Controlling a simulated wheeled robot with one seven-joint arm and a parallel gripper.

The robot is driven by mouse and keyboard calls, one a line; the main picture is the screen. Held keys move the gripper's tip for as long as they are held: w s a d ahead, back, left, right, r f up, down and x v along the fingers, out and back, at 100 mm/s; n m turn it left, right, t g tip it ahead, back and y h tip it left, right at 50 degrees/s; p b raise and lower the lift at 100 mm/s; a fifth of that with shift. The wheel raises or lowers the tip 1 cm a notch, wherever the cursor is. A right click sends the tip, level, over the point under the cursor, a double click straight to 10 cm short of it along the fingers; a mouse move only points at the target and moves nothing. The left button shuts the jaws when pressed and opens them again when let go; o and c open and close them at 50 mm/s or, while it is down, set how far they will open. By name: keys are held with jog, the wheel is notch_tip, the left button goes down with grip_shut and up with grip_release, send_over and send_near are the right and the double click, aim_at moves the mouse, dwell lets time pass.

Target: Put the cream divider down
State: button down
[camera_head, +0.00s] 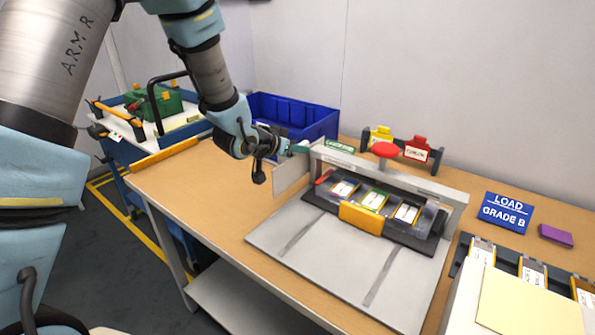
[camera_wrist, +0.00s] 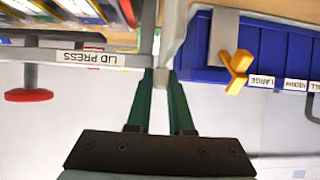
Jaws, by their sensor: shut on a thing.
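The cream divider (camera_head: 291,174) is a thin pale panel, seen upright at the left end of the lid press in the head view. My gripper (camera_head: 299,148) reaches it from the left with its green fingers shut on its upper part. In the wrist view the green fingers (camera_wrist: 168,80) close on the divider's pale edge (camera_wrist: 173,38). The divider's lower edge is close to the table and the press base; I cannot tell whether it touches.
The lid press (camera_head: 455,197) with a red knob (camera_head: 385,149) stands just right of the divider. A blue bin (camera_head: 310,116) is behind my gripper. The wooden table (camera_head: 190,190) is clear at the front left.

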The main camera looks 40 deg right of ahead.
jog(key=b, duration=0.2)
send_over(297, 180)
jog(key=f, duration=0.4)
jog(key=shift+w+d, duration=0.15)
jog(key=shift+w, duration=0.05)
jog(key=shift+f, duration=0.1)
jog(key=shift+f+b, duration=0.15)
jog(key=shift+b, duration=0.25)
jog(key=c, duration=0.8)
grip_release()
